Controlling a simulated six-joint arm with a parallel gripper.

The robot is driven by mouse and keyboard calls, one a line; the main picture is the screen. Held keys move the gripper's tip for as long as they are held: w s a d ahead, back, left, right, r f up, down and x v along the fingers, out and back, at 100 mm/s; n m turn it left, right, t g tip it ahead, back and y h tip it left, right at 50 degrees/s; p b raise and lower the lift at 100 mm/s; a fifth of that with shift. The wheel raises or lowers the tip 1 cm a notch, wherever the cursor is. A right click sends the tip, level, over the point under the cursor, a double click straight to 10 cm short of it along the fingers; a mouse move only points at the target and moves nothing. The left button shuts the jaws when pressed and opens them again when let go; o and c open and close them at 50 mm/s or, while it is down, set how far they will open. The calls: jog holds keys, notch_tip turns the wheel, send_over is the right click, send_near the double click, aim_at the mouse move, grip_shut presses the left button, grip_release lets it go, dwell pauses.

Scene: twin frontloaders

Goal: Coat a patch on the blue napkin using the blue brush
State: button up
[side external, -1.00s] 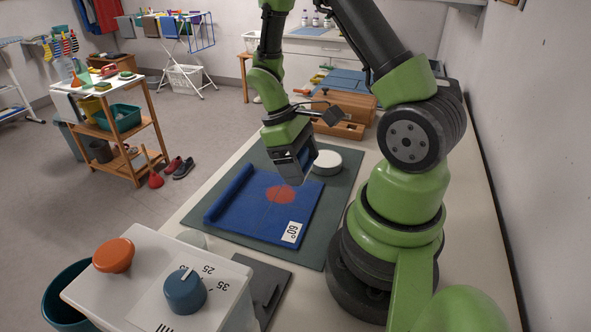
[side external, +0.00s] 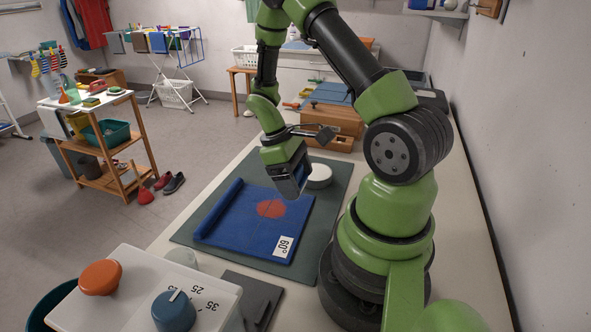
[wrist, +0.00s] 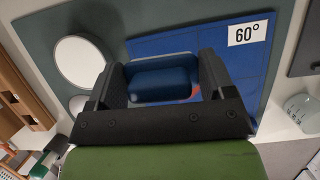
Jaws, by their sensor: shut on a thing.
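The blue napkin (side external: 235,230) lies on a grey-green mat (side external: 340,185), its left edge rolled or folded up. An orange-red round patch (side external: 271,208) and a white "60°" tag (side external: 284,247) are on it. My gripper (side external: 293,190) is above the napkin's far right part, close to the patch. In the wrist view its jaws are shut on the blue brush (wrist: 162,82), which shows as a rounded blue block between the fingers. The brush's lower end is hidden, so I cannot tell whether it touches the napkin. A bit of the patch (wrist: 196,91) shows beside the brush.
A round white-topped dish (side external: 320,174) stands on the mat just right of my gripper; it also shows in the wrist view (wrist: 80,62). A wooden box (side external: 333,123) is behind. A white box with orange and blue knobs (side external: 132,285) fills the near left.

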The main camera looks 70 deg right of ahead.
aim_at(292, 216)
jog(key=shift+f, duration=2)
jog(key=shift+w+f, duration=0.55)
jog(key=shift+c, duration=0.7)
jog(key=shift+w+a, duration=0.2)
jog(key=shift+w, duration=3.95)
jog(key=shift+w+a, duration=0.15)
jog(key=shift+w, duration=0.05)
jog(key=shift+a, duration=0.45)
jog(key=shift+s, duration=0.4)
jog(key=shift+s+d, duration=0.15)
jog(key=shift+s, duration=4.4)
jog(key=shift+a, duration=0.7)
jog(key=shift+w+d, duration=0.1)
jog(key=shift+w, duration=0.4)
jog(key=shift+w+a, duration=0.2)
jog(key=shift+w, duration=3.9)
jog(key=shift+w+a, duration=0.15)
jog(key=shift+w, duration=0.15)
jog(key=shift+a, duration=0.4)
jog(key=shift+s+a, duration=0.1)
jog(key=shift+s, duration=0.25)
jog(key=shift+s+d, duration=0.2)
jog(key=shift+s, duration=4.35)
notch_tip(292, 216, up, 8)
